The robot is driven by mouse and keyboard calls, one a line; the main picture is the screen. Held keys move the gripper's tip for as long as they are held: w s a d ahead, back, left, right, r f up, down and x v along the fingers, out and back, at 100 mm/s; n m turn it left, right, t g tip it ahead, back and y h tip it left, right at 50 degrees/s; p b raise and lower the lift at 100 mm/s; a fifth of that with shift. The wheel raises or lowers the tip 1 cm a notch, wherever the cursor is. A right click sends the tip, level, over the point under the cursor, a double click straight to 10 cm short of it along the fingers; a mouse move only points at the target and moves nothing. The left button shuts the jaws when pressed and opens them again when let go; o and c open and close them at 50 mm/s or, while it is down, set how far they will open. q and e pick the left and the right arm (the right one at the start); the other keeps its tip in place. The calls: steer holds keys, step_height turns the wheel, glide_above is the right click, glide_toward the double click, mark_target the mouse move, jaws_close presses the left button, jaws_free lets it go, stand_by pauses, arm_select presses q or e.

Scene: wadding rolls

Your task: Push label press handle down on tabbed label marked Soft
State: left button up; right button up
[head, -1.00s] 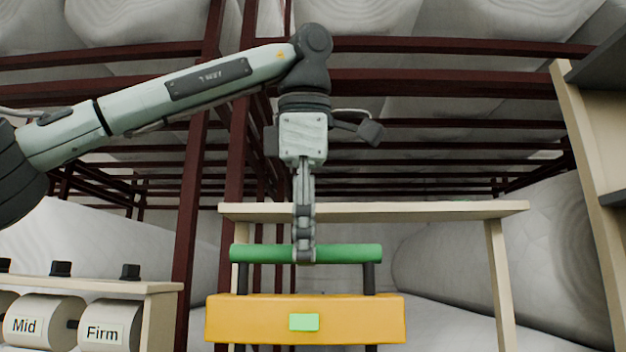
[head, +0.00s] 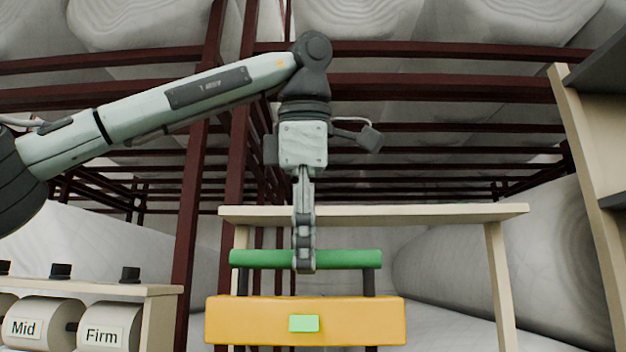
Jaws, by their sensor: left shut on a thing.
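The label press has a green handle bar (head: 345,259) on two dark posts above a yellow-orange press body (head: 250,320). A small light green patch (head: 304,323) is on the front of the body. My left gripper (head: 304,266) points straight down, shut on the middle of the green handle. The handle is level, with a gap between it and the yellow body. The tabbed label marked Soft does not show; the area below the press is cut off by the picture edge. My right gripper is not in view.
A pale wooden frame (head: 440,212) stands behind the press. A shelf unit (head: 600,170) is at right. Dark red racks with wadding rolls fill the back.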

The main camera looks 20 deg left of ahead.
arm_select(q)
steer(key=shift+w+f, duration=0.1)
steer(key=shift+f, duration=0.25)
steer(key=shift+f+b, duration=0.75)
steer(key=shift+f, duration=0.3)
steer(key=shift+r, duration=0.1)
step_height(320, 180, up, 12)
steer(key=p, duration=1.3)
steer(key=shift+r, duration=2.25)
